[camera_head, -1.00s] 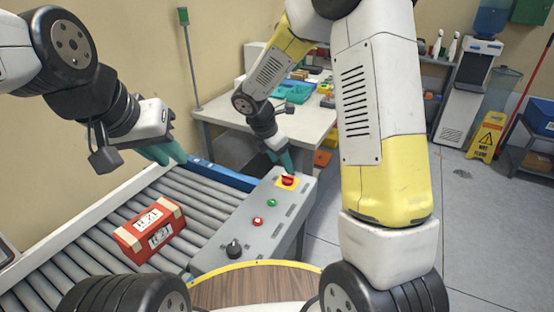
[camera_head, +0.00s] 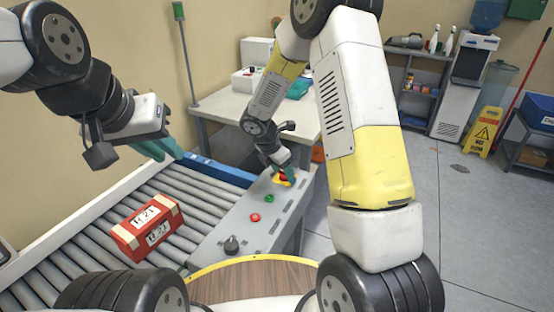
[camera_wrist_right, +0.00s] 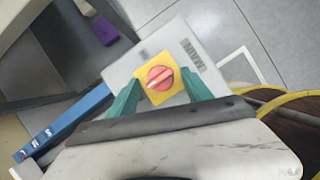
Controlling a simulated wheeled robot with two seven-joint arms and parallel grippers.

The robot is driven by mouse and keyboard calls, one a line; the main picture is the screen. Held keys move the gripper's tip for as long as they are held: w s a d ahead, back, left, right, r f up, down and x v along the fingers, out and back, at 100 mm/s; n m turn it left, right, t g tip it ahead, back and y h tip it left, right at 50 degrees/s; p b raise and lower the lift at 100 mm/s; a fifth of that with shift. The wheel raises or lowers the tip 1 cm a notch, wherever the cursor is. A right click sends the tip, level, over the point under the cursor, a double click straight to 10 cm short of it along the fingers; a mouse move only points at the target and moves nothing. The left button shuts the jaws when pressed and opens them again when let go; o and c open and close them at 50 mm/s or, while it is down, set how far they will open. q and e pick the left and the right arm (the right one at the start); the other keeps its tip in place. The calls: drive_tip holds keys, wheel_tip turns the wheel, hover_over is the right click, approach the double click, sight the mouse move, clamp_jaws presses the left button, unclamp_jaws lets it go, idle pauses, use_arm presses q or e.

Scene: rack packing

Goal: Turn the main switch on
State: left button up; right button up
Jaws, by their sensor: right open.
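The main switch is a red rotary knob on a yellow square plate, on the grey control panel (camera_head: 232,214). In the right wrist view the knob (camera_wrist_right: 159,79) shows clearly, with a pale bar slanting across its face, beside a small label plate. My right gripper (camera_wrist_right: 162,92) is open, its teal fingers on either side of the yellow plate; contact cannot be judged. In the head view my right gripper (camera_head: 281,172) is over the panel's far end and partly hides the knob. My left gripper (camera_head: 163,149) hangs above the conveyor, away from the switch.
A red box (camera_head: 147,228) lies on the roller conveyor (camera_head: 100,243). A green button (camera_head: 269,198), a red button (camera_head: 255,217) and a black knob (camera_head: 232,244) sit nearer on the panel. A table (camera_head: 222,107) stands behind, and a yellow wet-floor sign (camera_head: 484,130) at right.

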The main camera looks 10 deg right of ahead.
clamp_jaws()
drive_tip(key=shift+a+m, duration=0.1)
drive_tip(key=shift+m, duration=0.3)
drive_tip(key=m+g, duration=0.1)
drive_tip(key=m, duration=0.2)
drive_tip(key=shift+w+m+g+h, duration=0.2)
drive_tip(key=shift+m+g+h, duration=0.1)
drive_tip(key=shift+m+g, duration=0.1)
drive_tip(key=m+g, duration=0.1)
drive_tip(key=m, duration=0.3)
drive_tip(key=shift+w+m+g, duration=0.2)
drive_tip(key=shift+m+g, duration=0.1)
drive_tip(key=shift+g, duration=0.1)
drive_tip(key=m+g, duration=0.1)
drive_tip(key=m, duration=0.3)
drive_tip(key=shift+w+y, duration=0.2)
drive_tip(key=shift+y, duration=0.2)
drive_tip(key=m, duration=0.2)
drive_tip(key=m+g+y, duration=0.1)
drive_tip(key=m, duration=0.1)
drive_tip(key=shift+w+m+g, duration=0.15)
drive_tip(key=shift+m+g, duration=0.15)
